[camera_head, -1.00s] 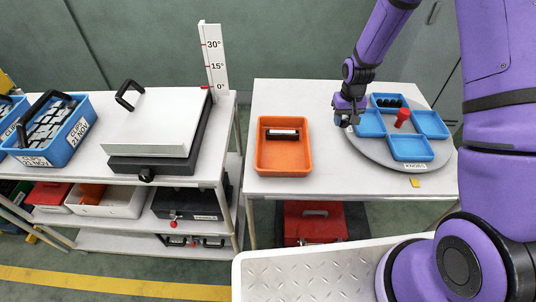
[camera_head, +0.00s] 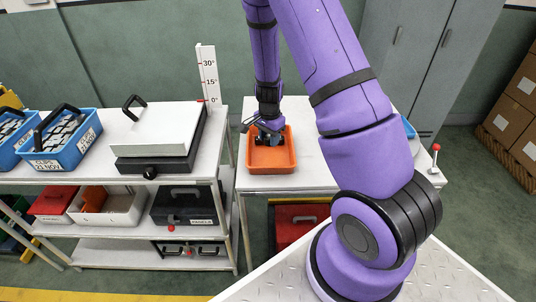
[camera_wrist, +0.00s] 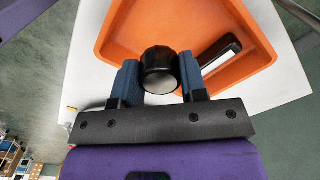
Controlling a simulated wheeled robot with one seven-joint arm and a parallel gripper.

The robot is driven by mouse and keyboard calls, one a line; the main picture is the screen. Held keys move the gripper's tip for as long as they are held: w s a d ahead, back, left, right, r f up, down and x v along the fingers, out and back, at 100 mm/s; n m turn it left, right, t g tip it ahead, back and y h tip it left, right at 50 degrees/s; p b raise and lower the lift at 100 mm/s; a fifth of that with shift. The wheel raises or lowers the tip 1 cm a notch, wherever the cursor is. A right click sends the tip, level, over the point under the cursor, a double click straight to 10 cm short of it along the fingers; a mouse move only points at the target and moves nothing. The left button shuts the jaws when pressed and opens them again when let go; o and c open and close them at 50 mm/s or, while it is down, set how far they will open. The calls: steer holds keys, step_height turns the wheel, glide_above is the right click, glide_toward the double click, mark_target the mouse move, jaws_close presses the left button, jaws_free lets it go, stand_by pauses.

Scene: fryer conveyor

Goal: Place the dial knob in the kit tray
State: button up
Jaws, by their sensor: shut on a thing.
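The orange kit tray (camera_head: 287,157) sits on the right-hand white table. My gripper (camera_head: 268,139) is over its left part, and it also shows in the wrist view (camera_wrist: 160,80). The blue fingers are shut on the black dial knob (camera_wrist: 160,69), a round piece with a flat dark face. In the wrist view the knob overlaps the tray's near edge and floor; I cannot tell its height above the floor. A black and white handle-like part (camera_wrist: 222,50) lies in the tray (camera_wrist: 125,28), right of the knob. In the head view my gripper hides that part.
A box with a white lid (camera_head: 160,130) stands on the left table beside an upright angle scale (camera_head: 207,75). A blue bin of clips (camera_head: 60,150) is further left. My arm hides most of the blue knob trays (camera_head: 409,128).

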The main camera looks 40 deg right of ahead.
mark_target(271, 163)
steer(key=f, duration=1)
steer(key=shift+s+d, duration=0.1)
steer(key=shift+d, duration=0.15)
steer(key=o, duration=0.9)
